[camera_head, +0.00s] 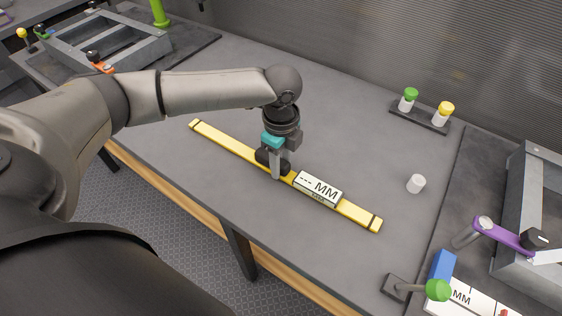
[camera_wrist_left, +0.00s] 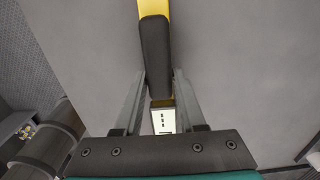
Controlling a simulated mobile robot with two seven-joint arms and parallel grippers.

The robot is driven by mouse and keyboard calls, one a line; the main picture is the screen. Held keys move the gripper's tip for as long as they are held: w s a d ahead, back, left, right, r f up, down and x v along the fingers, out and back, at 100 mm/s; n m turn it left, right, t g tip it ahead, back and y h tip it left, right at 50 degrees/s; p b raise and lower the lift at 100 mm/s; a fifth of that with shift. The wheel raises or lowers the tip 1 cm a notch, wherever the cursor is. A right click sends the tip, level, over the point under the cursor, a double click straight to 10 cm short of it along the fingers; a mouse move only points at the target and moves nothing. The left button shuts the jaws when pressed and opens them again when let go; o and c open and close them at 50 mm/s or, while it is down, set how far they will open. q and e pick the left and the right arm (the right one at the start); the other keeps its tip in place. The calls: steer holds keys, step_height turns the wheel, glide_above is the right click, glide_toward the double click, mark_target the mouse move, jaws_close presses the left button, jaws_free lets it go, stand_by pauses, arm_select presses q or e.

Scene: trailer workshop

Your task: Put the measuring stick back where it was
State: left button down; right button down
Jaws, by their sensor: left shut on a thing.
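The yellow measuring stick (camera_head: 226,141) lies along the grey table, slanting from upper left to lower right in the head view. It has a white "MM" display block (camera_head: 318,187) and a black grip, partly hidden by my gripper. My left gripper (camera_head: 277,172) comes down from above and is shut on the stick at the black grip. In the left wrist view the black grip (camera_wrist_left: 155,55) lies between the two fingers (camera_wrist_left: 158,88), with the yellow stick (camera_wrist_left: 153,7) beyond. I cannot tell whether the stick touches the table. My right gripper is not in view.
A small white cylinder (camera_head: 416,183) stands right of the stick. A dark holder (camera_head: 420,118) with green and yellow knobs is at the back. A metal frame with a purple lever (camera_head: 503,233) is at right; another frame (camera_head: 120,45) is at far left. The table behind the stick is clear.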

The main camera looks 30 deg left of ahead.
arm_select(q)
steer(key=shift+f, duration=0.1)
steer(key=c, duration=0.5)
jaws_free()
step_height(320, 180, up, 12)
steer(key=p, duration=0.2)
steer(key=shift+p, duration=0.4)
